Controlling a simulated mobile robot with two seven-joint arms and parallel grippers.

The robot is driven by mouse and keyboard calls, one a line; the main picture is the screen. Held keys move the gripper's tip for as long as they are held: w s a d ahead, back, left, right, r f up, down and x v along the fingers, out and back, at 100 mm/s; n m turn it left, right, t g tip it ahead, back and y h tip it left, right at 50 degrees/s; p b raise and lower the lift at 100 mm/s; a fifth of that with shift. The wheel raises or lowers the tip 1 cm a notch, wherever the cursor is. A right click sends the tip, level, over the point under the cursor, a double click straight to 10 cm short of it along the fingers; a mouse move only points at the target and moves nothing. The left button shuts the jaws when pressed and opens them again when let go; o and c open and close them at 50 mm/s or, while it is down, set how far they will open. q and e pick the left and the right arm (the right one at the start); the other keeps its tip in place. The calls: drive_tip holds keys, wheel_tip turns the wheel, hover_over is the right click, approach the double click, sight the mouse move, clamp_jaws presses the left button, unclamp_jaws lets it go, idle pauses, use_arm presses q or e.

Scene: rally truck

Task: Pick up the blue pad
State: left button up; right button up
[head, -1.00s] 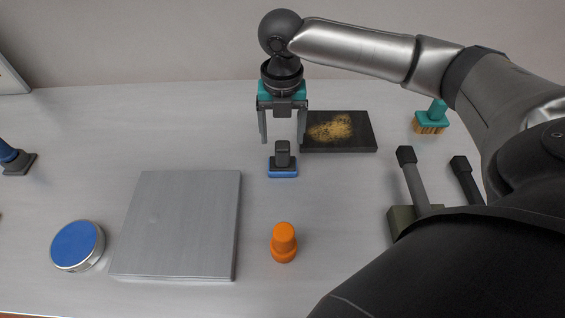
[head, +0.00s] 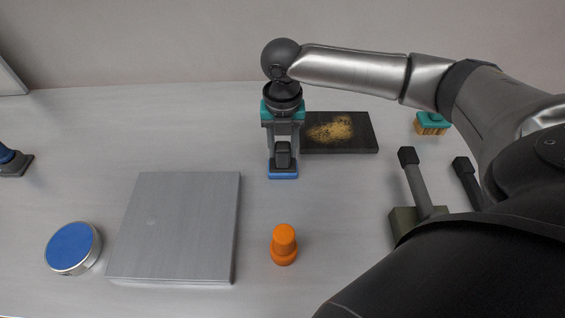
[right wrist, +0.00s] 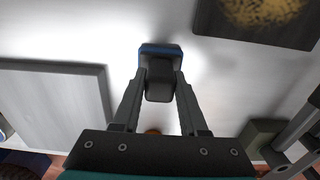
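The blue pad (head: 283,175) lies flat on the table, with a dark upright grip block on top. In the right wrist view the pad's blue edge (right wrist: 160,48) shows just beyond the fingertips. My right gripper (head: 283,158) points straight down over the pad, its two fingers on either side of the dark block. In the right wrist view the right gripper (right wrist: 160,78) looks open, with the block between the fingertips; whether the fingers touch it is hard to see. My left gripper is not in view.
A dark board (head: 358,133) with a golden dusty patch lies just right of the pad. A grey plate (head: 180,225), a blue-topped round tin (head: 72,247) and an orange knob-like piece (head: 284,245) are nearer. A teal brush (head: 432,123) and dark-handled tools (head: 415,180) stand right.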

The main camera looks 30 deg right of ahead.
clamp_jaws()
idle(0.9)
